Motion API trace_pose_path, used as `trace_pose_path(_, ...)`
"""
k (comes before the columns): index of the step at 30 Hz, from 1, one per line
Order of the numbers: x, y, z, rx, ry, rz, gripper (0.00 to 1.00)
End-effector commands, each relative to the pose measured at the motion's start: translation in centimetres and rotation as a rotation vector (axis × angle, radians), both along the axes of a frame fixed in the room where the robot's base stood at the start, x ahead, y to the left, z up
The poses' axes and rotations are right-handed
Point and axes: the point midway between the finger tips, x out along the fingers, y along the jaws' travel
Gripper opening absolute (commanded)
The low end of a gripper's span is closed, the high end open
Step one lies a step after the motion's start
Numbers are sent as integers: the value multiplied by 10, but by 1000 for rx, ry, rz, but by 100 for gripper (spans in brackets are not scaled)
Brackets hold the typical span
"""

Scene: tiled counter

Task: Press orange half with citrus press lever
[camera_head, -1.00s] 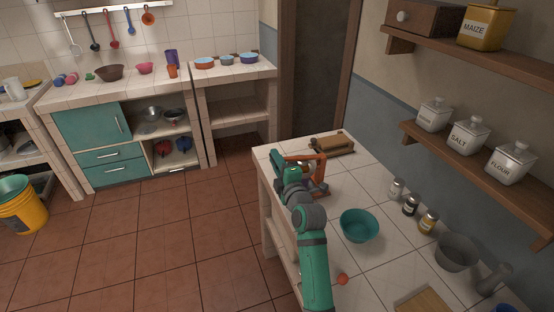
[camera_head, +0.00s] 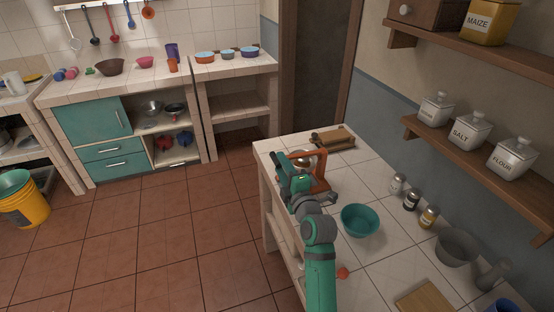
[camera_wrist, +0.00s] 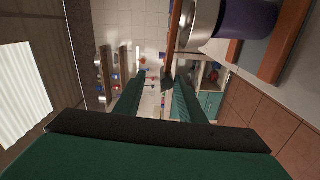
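The citrus press, with an orange frame (camera_head: 321,172), stands on the tiled counter near its far left end. My arm partly hides it, and I cannot tell the lever's exact angle. In the wrist view, a metal cup (camera_wrist: 200,22), a purple piece (camera_wrist: 245,20) and an orange-brown post (camera_wrist: 286,42) show at the upper right, apart from my fingers. My gripper (camera_head: 291,180) is at the press's left side. In the wrist view, my gripper (camera_wrist: 154,80) has its two green fingers apart, with nothing seen between them. I cannot make out the orange half.
A teal bowl (camera_head: 360,220) stands in front of the press, and a wooden box-like item (camera_head: 333,140) lies behind it. Small jars (camera_head: 411,201) and a grey mortar (camera_head: 457,247) are to the right. A small red-orange object (camera_head: 342,272) shows beside my arm.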

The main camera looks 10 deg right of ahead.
Motion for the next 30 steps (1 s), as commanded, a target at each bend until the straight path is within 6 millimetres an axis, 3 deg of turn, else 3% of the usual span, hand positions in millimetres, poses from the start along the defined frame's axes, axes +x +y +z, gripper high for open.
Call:
trace_pose_path(3, -22, -5, -1, 3, 0, -2, 36)
trace_pose_path(10, -48, -11, -1, 1, 2, 0, 36)
trace_pose_path(30, -55, -9, -5, 21, 6, -3, 36)
